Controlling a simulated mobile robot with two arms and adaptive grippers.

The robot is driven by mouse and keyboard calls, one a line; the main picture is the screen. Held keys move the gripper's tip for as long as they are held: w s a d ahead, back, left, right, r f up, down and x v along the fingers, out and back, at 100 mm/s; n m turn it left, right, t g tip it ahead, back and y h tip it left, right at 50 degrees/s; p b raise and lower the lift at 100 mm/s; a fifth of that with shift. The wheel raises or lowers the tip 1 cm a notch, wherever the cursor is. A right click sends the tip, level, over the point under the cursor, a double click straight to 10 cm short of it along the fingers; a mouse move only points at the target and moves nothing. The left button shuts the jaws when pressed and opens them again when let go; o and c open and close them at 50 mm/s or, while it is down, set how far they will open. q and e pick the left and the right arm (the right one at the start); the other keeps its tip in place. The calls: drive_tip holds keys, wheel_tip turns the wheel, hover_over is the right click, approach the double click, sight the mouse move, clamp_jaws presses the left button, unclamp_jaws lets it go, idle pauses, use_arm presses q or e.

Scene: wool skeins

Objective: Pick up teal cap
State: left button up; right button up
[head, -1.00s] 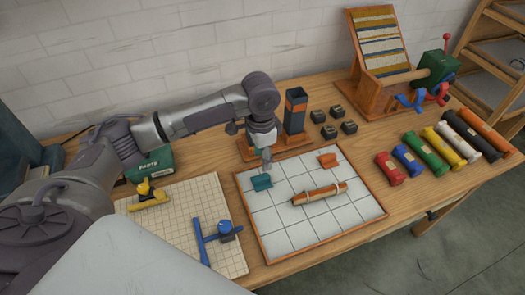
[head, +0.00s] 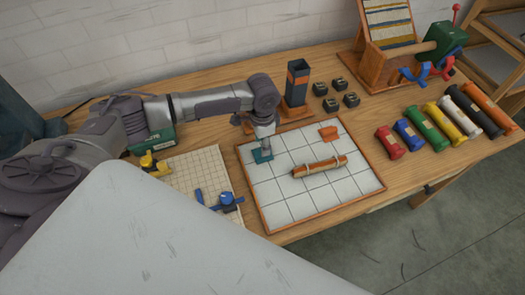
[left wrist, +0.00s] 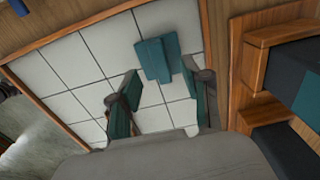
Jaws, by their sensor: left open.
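The teal cap (head: 258,157) lies on the white tiled tray (head: 283,208) near its upper left part. My left gripper (head: 266,148) points down right at the cap and hides part of it. In the left wrist view the teal cap (left wrist: 155,58) is just beyond the fingertips, in line with the gap between them. The left gripper (left wrist: 158,80) is open, its two fingers apart with nothing between them. Whether a finger touches the cap cannot be told. My right gripper is not in view.
An orange cap (head: 329,133) and a tied orange roll (head: 320,167) lie on the same tray. A dark upright holder (head: 297,85) stands close behind the gripper. Several coloured rolls (head: 427,137) lie at right. A gridded board (head: 200,163) with yellow and blue pieces lies at left.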

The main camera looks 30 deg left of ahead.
sight(256, 153)
use_arm(q)
drive_tip(key=shift+f, duration=1.55)
clamp_jaws()
drive_tip(key=shift+r, duration=0.15)
